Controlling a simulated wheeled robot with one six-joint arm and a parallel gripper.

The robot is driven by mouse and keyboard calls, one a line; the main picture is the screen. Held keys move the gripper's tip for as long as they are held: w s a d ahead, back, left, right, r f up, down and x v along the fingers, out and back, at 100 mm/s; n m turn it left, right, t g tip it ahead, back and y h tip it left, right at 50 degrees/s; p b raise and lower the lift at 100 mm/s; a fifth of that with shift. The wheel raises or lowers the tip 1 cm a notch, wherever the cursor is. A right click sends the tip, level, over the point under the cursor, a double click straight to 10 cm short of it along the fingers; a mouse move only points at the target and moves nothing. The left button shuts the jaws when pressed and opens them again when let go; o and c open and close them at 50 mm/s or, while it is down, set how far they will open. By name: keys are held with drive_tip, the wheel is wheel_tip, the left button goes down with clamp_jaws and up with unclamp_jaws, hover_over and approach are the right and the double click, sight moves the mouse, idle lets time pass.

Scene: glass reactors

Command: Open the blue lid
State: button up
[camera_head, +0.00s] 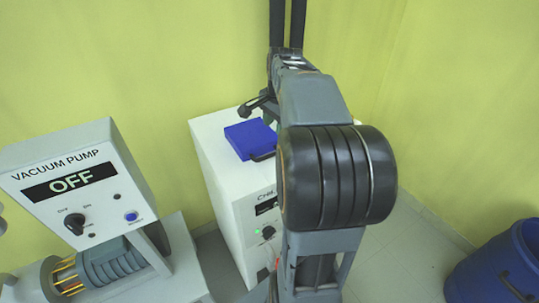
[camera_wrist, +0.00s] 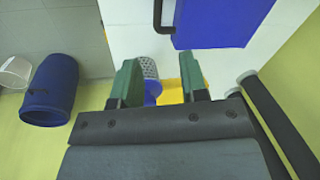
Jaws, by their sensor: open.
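The blue lid (camera_head: 247,138) lies flat on top of the white chiller cabinet (camera_head: 213,150). Its dark handle (camera_head: 263,155) shows at the near edge, partly hidden by my arm. In the wrist view the blue lid (camera_wrist: 225,22) is at the upper right, with the handle (camera_wrist: 158,17) on its left edge. My gripper (camera_head: 252,107) is by the far side of the lid in the head view, seemingly above it. In the wrist view my gripper (camera_wrist: 160,84) has its two green fingers apart, with nothing held between them. The handle is ahead of the fingertips, not between them.
A vacuum pump box (camera_head: 75,180) reading OFF stands left of the chiller. A blue barrel (camera_head: 497,268) stands on the floor at right, also seen in the wrist view (camera_wrist: 52,90). Yellow-green walls (camera_head: 120,60) close off the back and right. Tiled floor (camera_head: 405,240) is clear between chiller and barrel.

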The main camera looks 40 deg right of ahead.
sight(269, 155)
drive_tip(key=f+m, duration=0.1)
drive_tip(key=f, duration=0.3)
drive_tip(key=w+f+m, duration=0.1)
drive_tip(key=f, duration=0.3)
drive_tip(key=w+f+b, duration=0.1)
drive_tip(key=f, duration=0.3)
drive_tip(key=shift+w+a+m, duration=0.1)
drive_tip(key=shift+a+m, duration=0.05)
drive_tip(key=shift+m, duration=0.25)
drive_tip(key=shift+c, duration=0.2)
clamp_jaws()
